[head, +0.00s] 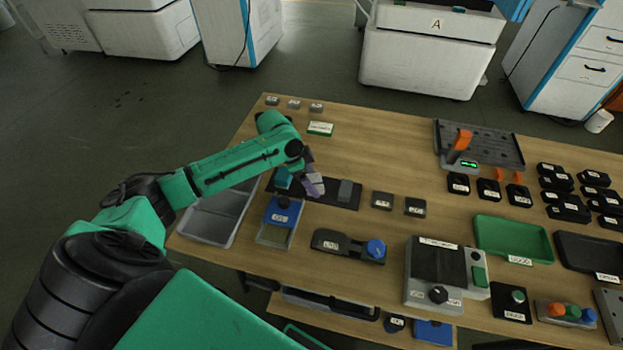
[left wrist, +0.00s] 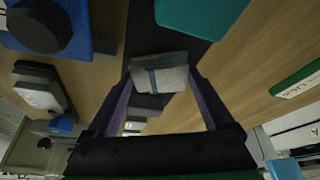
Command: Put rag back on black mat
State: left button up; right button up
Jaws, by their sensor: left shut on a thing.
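The black mat (head: 326,196) lies near the left end of the wooden table, and it also shows as a dark strip in the left wrist view (left wrist: 143,32). My left gripper (head: 314,188) is over the middle of the mat. In the left wrist view its purple fingers are shut on a grey folded rag (left wrist: 158,74) with a dark band. The rag is over the mat; I cannot tell whether it touches it. In the head view the gripper mostly hides the rag. My right gripper is not in view.
A teal block (head: 283,178) and a grey block (head: 345,190) sit on the mat, either side of the gripper. A blue-lidded box (head: 283,211) and a grey tray (head: 213,216) are close by. Bare wood lies behind the mat.

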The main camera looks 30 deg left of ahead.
pick_arm(q)
jog(key=shift+f, duration=0.15)
jog(key=o, duration=1.1)
jog(key=shift+c, duration=0.2)
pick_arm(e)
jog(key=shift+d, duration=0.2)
pick_arm(q)
jog(key=v, duration=1.2)
jog(key=shift+r, duration=0.2)
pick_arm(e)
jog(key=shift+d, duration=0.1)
